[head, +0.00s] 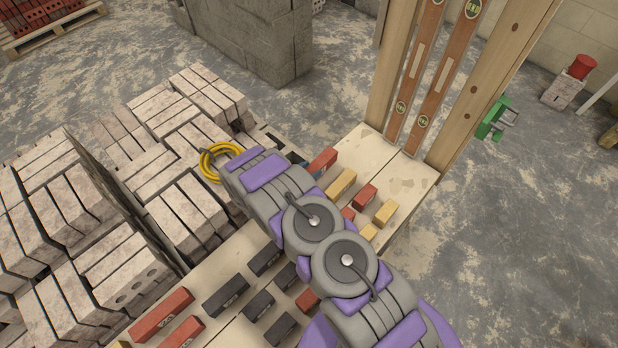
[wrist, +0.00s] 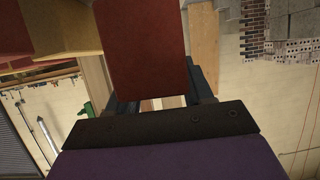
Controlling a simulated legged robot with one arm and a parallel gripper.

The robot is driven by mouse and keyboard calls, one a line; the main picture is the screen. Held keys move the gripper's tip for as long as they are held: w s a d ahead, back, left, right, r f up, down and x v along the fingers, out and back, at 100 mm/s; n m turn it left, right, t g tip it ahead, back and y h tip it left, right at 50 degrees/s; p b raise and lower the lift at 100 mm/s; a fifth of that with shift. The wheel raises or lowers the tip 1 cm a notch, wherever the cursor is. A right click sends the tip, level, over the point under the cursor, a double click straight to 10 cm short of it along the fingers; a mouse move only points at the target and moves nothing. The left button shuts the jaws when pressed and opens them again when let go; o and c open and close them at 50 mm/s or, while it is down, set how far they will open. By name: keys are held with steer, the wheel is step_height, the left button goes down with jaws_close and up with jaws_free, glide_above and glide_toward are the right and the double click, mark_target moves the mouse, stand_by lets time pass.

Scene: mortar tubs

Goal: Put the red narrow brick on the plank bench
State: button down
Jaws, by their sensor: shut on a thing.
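In the wrist view, a red brick (wrist: 143,60) stands between the dark fingers of my gripper (wrist: 163,98), which is shut on it. My arm hides most of the gripper. A pale plank surface (head: 402,172) lies under the row. I cannot tell whether it is the plank bench, or whether the held brick touches it.
Yellow bricks (head: 342,183) and other red bricks (head: 365,196) stand close beside. Dark bricks (head: 226,295) and longer red bricks (head: 162,314) lie nearer. Upright timbers with spirit levels (head: 414,65) rise behind. A yellow coil (head: 209,160) and stacked pale blocks (head: 182,215) are left.

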step_height(320, 180, down, 4)
steer(key=shift+d+r+b, duration=0.1)
steer(key=shift+d+b, duration=0.05)
steer(key=shift+b, duration=0.35)
steer(key=shift+c, duration=2.2)
jaws_free()
steer(key=shift+s, duration=0.1)
steer(key=p+v, duration=0.2)
steer(key=v, duration=1)
steer(key=shift+r, duration=0.1)
